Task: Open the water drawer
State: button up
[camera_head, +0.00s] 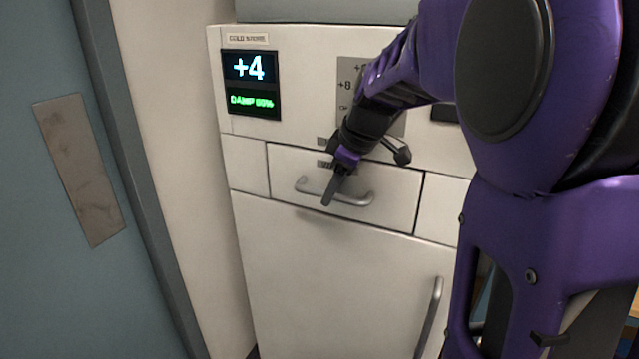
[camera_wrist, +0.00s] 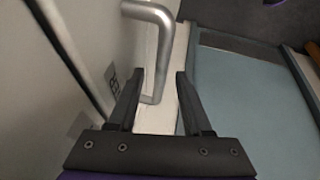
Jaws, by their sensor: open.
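The water drawer (camera_head: 395,187) is a wide pale front in the cabinet below the display. It looks flush and shut. Its curved grey metal handle (camera_head: 357,200) runs across the front; the handle also shows in the wrist view (camera_wrist: 161,50). My gripper (camera_head: 330,196) points down at the handle's left half and covers part of it. In the wrist view my gripper (camera_wrist: 159,76) is open, with a dark finger on each side of the handle bar in the picture. Whether the fingers touch the bar, I cannot tell. The small label above the handle is partly hidden.
The pale cabinet has a display (camera_head: 251,85) reading +4 and a grey panel (camera_head: 350,75) partly behind my arm. A larger door below has an upright handle (camera_head: 430,318). A blue-grey door (camera_head: 60,270) with a metal plate (camera_head: 79,168) stands at the left.

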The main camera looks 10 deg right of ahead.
grip_shut()
dwell(0.3)
dwell(1.2)
